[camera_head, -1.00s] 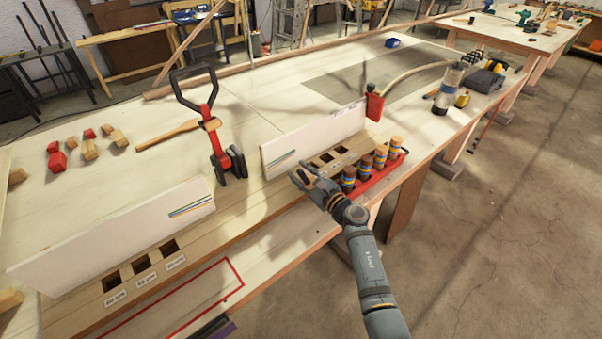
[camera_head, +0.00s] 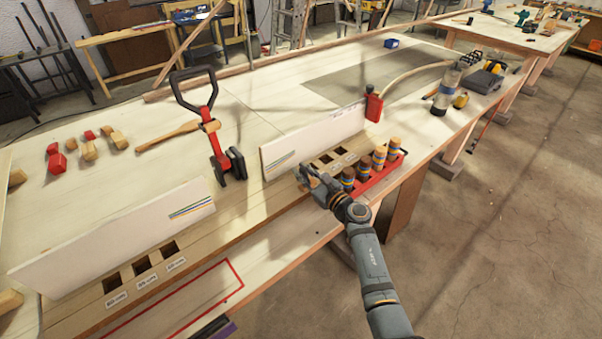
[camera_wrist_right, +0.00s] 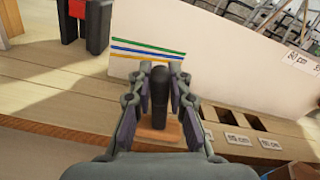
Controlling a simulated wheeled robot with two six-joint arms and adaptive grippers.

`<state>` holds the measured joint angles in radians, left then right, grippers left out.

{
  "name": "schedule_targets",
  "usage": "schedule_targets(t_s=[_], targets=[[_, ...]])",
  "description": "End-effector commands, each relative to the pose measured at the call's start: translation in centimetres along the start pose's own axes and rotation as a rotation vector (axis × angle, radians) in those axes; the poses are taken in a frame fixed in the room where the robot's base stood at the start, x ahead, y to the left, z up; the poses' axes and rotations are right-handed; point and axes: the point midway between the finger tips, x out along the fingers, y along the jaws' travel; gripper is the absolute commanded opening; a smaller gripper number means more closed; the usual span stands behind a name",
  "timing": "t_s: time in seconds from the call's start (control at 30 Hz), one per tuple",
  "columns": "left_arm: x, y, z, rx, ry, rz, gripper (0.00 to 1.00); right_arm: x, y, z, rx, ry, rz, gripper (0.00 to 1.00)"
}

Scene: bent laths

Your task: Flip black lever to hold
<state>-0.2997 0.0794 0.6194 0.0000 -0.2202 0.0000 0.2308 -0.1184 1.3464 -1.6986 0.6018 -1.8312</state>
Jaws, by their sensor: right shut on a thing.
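My right gripper (camera_head: 306,173) is at the near end of the slotted wooden strip, in front of the right white board (camera_head: 315,141). In the right wrist view my right gripper (camera_wrist_right: 158,82) has its fingers on both sides of a dark upright peg-like handle (camera_wrist_right: 159,97), shut on it. This handle, perhaps the black lever, rises from a small brown base (camera_wrist_right: 158,132). In the head view the gripper hides it. A red and black upright tool (camera_head: 213,135) with a black loop grip stands on the bench to the left. My left gripper is not in view.
A red rack with several banded pegs (camera_head: 379,160) stands just right of my gripper. A second white board (camera_head: 120,232) stands at left behind labelled slots (camera_head: 142,265). Wooden and red blocks (camera_head: 88,148) lie at the far left.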

Motion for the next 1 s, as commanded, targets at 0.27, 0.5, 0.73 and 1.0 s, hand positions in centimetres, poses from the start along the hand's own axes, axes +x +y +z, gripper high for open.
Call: schedule_targets(t_s=[0.27,0.5,0.73,1.0], targets=[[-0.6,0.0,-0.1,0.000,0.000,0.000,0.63,0.0,-1.4,0.0,0.208,-0.001,0.000,0.00],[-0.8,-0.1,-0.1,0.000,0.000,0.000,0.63,0.0,-2.3,-0.3,0.354,0.000,0.000,0.00],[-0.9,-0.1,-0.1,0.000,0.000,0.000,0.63,0.0,-2.8,-0.5,0.434,-0.001,0.000,0.00],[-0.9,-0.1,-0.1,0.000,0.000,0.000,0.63,0.0,-2.9,-0.6,0.460,-0.001,0.000,0.00]])
